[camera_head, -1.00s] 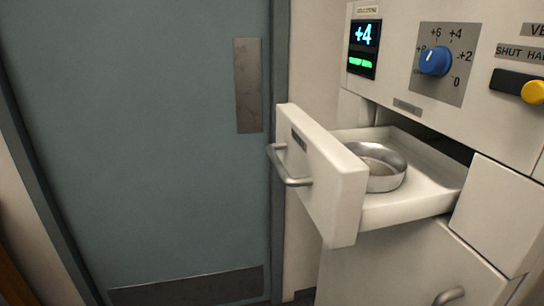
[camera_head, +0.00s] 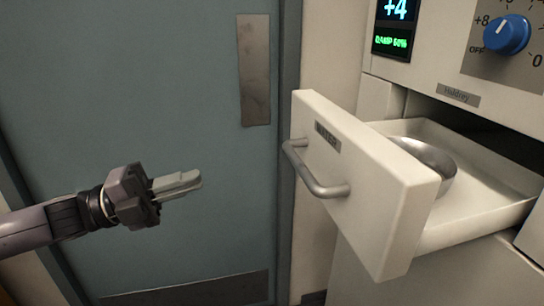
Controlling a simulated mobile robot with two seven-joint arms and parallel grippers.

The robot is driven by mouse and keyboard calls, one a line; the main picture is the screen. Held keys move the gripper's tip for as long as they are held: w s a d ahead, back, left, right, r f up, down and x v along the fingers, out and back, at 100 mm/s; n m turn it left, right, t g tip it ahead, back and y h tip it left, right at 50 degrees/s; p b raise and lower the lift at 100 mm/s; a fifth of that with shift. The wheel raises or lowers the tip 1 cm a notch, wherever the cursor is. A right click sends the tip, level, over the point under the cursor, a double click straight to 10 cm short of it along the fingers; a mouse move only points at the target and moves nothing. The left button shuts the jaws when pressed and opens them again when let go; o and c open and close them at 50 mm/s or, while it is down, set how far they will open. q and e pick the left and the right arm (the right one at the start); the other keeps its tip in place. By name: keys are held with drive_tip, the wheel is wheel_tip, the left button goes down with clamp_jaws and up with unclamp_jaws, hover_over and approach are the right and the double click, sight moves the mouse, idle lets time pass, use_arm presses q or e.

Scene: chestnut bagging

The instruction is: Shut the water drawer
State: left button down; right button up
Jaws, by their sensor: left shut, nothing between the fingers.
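The water drawer (camera_head: 375,185) stands pulled out from the white cabinet, its front panel facing left, with a small dark label (camera_head: 328,137) and a grey bar handle (camera_head: 318,180). A round metal bowl (camera_head: 433,160) sits inside the drawer, partly hidden by the front panel. My left gripper (camera_head: 198,179) is shut and empty, its fingers pointing right towards the drawer front. It is clear of the handle, with a gap to the left of it. My right gripper is not in view.
A blue-grey door (camera_head: 120,90) with a metal push plate (camera_head: 254,70) fills the left behind my arm. The cabinet (camera_head: 440,85) carries a display (camera_head: 393,40) and a blue dial (camera_head: 507,34) above the drawer. The space between my gripper and the handle is free.

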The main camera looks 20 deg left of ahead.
use_arm(q)
drive_tip(key=shift+d+r, duration=0.1)
drive_tip(key=shift+d, duration=0.1)
drive_tip(key=p, duration=0.1)
approach(286, 151)
drive_tip(key=p+x, duration=0.3)
drive_tip(key=x, duration=0.2)
drive_tip(key=shift+w+d, duration=0.2)
drive_tip(key=shift+d, duration=0.15)
drive_tip(key=shift+w+d, duration=0.3)
drive_tip(key=shift+d, duration=0.1)
idle(0.5)
drive_tip(key=shift+w, duration=0.1)
